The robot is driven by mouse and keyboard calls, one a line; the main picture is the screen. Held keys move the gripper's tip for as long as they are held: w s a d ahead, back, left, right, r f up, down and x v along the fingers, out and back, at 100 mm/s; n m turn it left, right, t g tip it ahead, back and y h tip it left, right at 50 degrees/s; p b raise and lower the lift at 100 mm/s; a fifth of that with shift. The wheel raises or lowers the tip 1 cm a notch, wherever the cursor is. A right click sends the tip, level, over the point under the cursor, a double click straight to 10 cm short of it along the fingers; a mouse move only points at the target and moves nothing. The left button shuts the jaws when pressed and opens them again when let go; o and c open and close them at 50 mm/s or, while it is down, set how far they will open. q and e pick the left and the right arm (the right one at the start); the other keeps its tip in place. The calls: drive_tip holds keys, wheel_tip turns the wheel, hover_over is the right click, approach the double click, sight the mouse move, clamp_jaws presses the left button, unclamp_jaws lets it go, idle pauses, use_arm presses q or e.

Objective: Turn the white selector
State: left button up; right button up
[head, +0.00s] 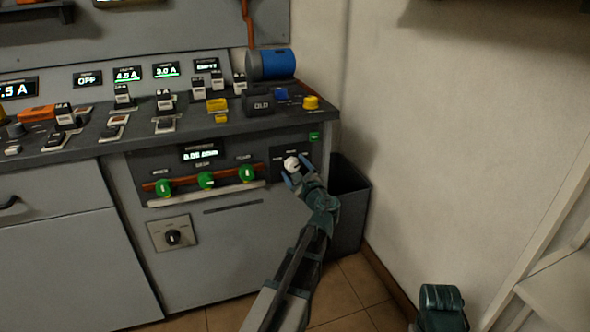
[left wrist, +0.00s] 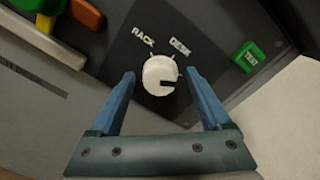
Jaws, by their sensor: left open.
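The white selector (head: 291,164) is a round knob on a dark panel at the right end of the bench front. In the left wrist view the white selector (left wrist: 160,75) shows a black mark on its right side, and the labels RACK and DESK stand beside it. My left gripper (head: 290,174) is open at the selector. In the left wrist view the blue fingers of the left gripper (left wrist: 160,82) stand one on each side of the knob, with gaps visible. I cannot tell how deep they reach.
A green TEST button (left wrist: 248,57) is to the right of the selector. Green valve handles (head: 205,180) on an orange pipe lie to its left. A black selector (head: 173,237) is lower left. A dark bin (head: 348,205) stands right of the bench, near the wall.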

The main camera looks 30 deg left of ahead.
use_arm(q)
clamp_jaws()
idle(0.4)
drive_tip(key=shift+n, duration=0.3)
drive_tip(key=n, duration=0.5)
drive_tip(key=shift+n, duration=0.3)
drive_tip(key=n, duration=0.5)
drive_tip(key=shift+s+h+p, duration=0.1)
drive_tip(key=shift+h+p, duration=0.2)
drive_tip(key=shift+p, duration=0.05)
drive_tip(key=shift+n, duration=0.3)
unclamp_jaws()
